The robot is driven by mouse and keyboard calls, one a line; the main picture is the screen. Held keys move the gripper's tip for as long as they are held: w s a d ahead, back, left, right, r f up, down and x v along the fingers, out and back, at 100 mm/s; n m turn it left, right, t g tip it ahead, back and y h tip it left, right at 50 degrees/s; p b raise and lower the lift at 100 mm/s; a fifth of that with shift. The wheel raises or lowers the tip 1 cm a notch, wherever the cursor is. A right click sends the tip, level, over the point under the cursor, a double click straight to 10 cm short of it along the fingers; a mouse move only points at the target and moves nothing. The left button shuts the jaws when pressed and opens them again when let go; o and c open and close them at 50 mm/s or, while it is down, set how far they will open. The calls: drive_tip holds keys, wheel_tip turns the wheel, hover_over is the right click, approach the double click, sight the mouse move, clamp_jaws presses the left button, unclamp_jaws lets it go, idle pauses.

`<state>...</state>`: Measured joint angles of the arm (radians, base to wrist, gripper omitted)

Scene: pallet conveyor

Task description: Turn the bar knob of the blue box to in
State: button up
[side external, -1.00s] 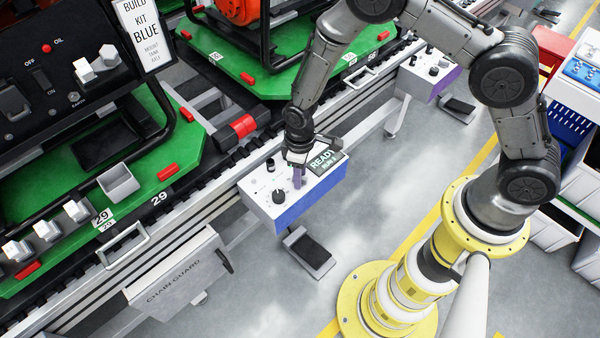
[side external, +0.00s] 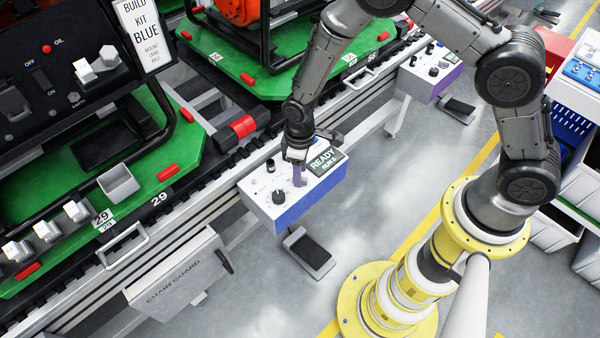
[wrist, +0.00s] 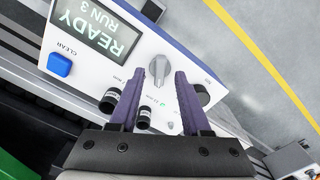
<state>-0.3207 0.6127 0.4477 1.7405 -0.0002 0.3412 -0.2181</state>
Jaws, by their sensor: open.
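The blue box (side external: 300,205) has a white top and blue side; its READY RUN 3 display (side external: 322,159) is lit. It also shows in the wrist view (wrist: 95,70). A grey bar knob (wrist: 159,70) stands on its top, its bar pointing roughly up and down in that picture. My gripper (wrist: 160,76) is open, with the knob between its two purple fingertips in the picture; I cannot tell whether they touch it. In the side view my gripper (side external: 298,178) hangs over the box top and hides the bar knob. The small labels are too blurred to read surely.
A black round knob (wrist: 203,95) and two black cylinders (wrist: 143,118) stand close to my fingers. A blue CLEAR button (wrist: 60,64) lies left. The conveyor with green pallets (side external: 185,165) runs behind the box. A pedal (side external: 310,251) is below it.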

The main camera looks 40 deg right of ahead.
wheel_tip(320, 180, up, 12)
drive_tip(key=shift+r, duration=0.2)
idle(0.4)
